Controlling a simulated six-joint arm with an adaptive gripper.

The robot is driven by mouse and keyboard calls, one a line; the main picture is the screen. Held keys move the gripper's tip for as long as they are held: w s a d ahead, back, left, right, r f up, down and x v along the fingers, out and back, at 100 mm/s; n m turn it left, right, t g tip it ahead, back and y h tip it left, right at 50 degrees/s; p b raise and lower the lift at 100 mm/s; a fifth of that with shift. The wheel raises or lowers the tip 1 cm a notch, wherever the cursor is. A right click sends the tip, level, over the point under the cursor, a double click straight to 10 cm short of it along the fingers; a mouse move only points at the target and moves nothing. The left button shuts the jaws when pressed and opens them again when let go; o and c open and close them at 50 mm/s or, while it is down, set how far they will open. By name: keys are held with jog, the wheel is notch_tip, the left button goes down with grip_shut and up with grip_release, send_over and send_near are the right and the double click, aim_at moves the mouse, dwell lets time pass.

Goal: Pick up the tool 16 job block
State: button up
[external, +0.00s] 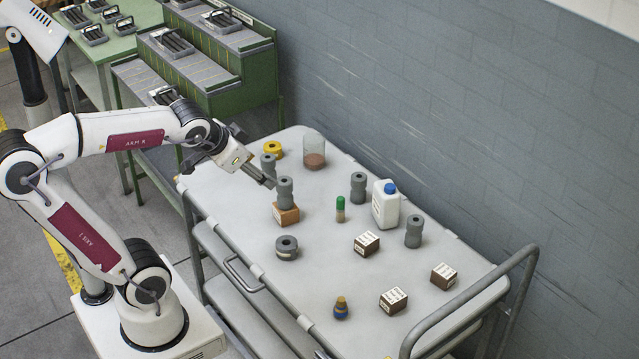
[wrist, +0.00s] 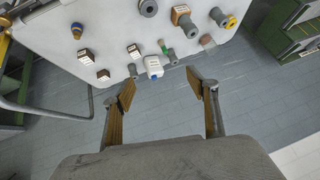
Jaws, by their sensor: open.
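Several brown job blocks with white labelled tops are on the grey cart top. In the external view one is near the middle (external: 367,245), one at the right (external: 444,277) and one near the front edge (external: 393,301). Another brown block (external: 287,215) is at the left, with a grey spool (external: 285,190) apparently on top. The labels are too small to read, so I cannot tell which is tool 16. My gripper (external: 265,180) is above the cart's left part, close to that spool in the picture. In the wrist view my gripper (wrist: 166,88) is open and empty, fingers apart over floor.
A white bottle with a blue cap (external: 386,205), several grey spools, a green-capped vial (external: 340,208), a glass jar (external: 314,152), a yellow ring (external: 273,150) and a small blue-and-yellow item (external: 341,308) stand on the cart. A handrail (external: 530,262) rises at its right end.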

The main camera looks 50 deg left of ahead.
jog(key=w+r+m+t, duration=0.3)
jog(key=w+m+t, duration=0.1)
jog(key=w, duration=1.6)
jog(key=w+d+f+m+h, duration=0.3)
jog(key=w, duration=0.3)
jog(key=w+d+f+m+h, duration=0.2)
jog(key=w+d+f, duration=0.15)
jog(key=w, duration=0.25)
jog(key=w+d+f+m+g+h, duration=0.1)
jog(key=w+d+f+m+h, duration=0.15)
jog(key=d+f+h, duration=0.2)
jog(key=m+g+h, duration=0.6)
jog(key=g, duration=0.5)
send_near(395, 297)
jog(key=shift+w+d+f, duration=0.1)
jog(key=shift+w+d, duration=0.2)
jog(key=shift+d, duration=0.25)
jog(key=shift+w+d, duration=0.35)
jog(key=shift+d, duration=0.2)
jog(key=shift+s+f+g, duration=0.3)
jog(key=shift+s+f, duration=0.1)
jog(key=shift+s, duration=0.15)
jog(key=shift+d, duration=0.1)
jog(key=shift+x, duration=1.2)
